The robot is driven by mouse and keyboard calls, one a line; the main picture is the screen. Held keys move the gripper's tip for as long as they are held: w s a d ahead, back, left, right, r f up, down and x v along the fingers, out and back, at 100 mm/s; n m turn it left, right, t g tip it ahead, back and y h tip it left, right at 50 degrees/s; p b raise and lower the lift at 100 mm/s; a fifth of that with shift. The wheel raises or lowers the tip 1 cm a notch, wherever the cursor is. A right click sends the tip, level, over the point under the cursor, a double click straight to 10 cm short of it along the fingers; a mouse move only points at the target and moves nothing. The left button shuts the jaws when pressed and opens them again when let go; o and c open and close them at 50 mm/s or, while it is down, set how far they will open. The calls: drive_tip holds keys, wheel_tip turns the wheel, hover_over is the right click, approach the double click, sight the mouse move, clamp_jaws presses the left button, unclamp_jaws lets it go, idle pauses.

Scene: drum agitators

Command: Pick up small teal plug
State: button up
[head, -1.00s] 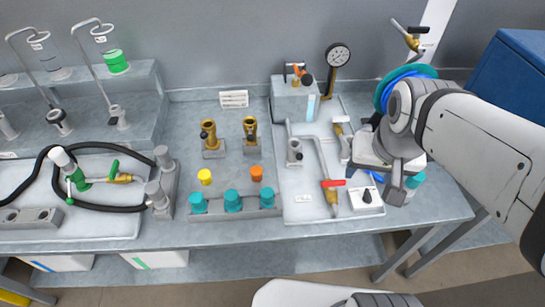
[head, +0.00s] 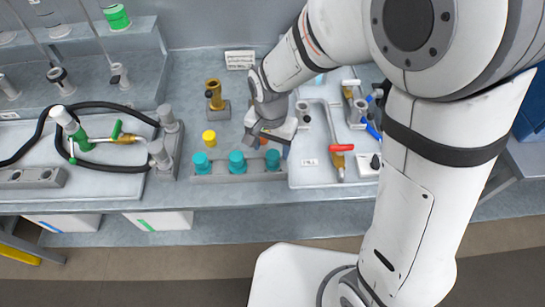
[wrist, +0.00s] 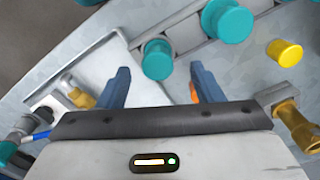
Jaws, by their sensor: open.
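Three teal plugs stand in a row on a grey rack (head: 222,178) at the bench front: a left one (head: 200,163), a middle one (head: 237,161) and a right one (head: 273,159). In the wrist view the right plug (wrist: 157,60) looks smaller than its neighbour (wrist: 228,22). My gripper (head: 268,143) is above and just behind the right plug. In the wrist view its blue fingers (wrist: 160,78) are open, with the right plug between and beyond their tips. Nothing is held.
A yellow plug (head: 209,137) stands left of my gripper. An orange plug (head: 263,141) is mostly hidden by the gripper. A brass valve (head: 214,95) stands behind. A white tray with a red-handled pipe (head: 340,148) lies to the right.

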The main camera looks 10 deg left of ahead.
sight(273, 153)
drive_tip(key=f, duration=0.2)
drive_tip(key=f+p, duration=0.1)
drive_tip(key=f, duration=0.1)
drive_tip(key=shift+w+d+f, duration=0.15)
drive_tip(key=shift+d+f, duration=0.05)
drive_tip(key=shift+f, duration=0.2)
drive_tip(key=c, duration=1.1)
drive_tip(key=shift+o, duration=0.2)
drive_tip(key=shift+r, duration=0.15)
wheel_tip(273, 153, up, 10)
drive_tip(key=shift+f+b, duration=0.1)
drive_tip(key=shift+b, duration=0.5)
